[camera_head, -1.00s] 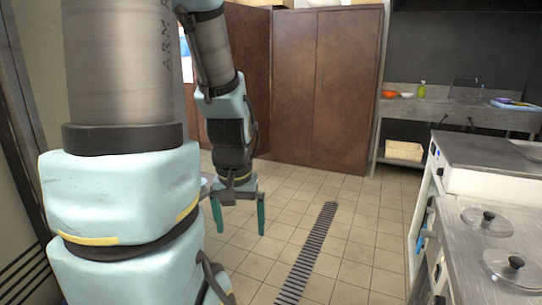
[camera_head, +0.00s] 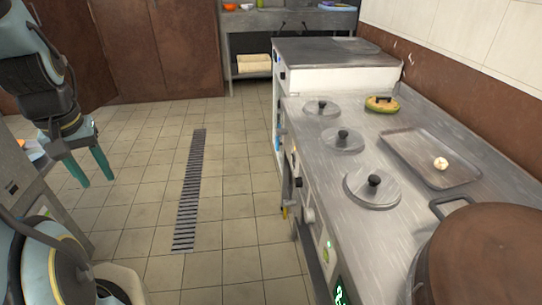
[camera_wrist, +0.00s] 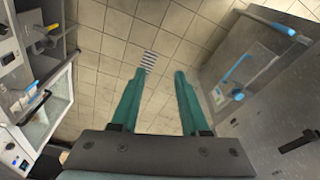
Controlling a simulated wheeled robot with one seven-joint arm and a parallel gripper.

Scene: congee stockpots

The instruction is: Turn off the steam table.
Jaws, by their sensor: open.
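The steam table (camera_head: 335,182) appears to be the steel counter on the right of the head view, with several round lids set in its top. Its front panel (camera_head: 308,205) is seen at a steep angle. It carries knobs and a lit green display (camera_head: 340,291) near the bottom edge; their settings cannot be read. My gripper (camera_head: 90,168) hangs on the left of the head view, across the floor from the table and touching nothing. In the wrist view my gripper (camera_wrist: 159,76) is open and empty, with both green fingers apart over floor tiles.
A white-fronted unit (camera_head: 335,78) adjoins the table's far end. A tray (camera_head: 405,148) and a brown-lidded pot (camera_head: 490,255) stand on the right. A floor drain (camera_head: 190,190) runs along the clear aisle. In the wrist view, equipment flanks both sides, including a blue handle (camera_wrist: 268,22).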

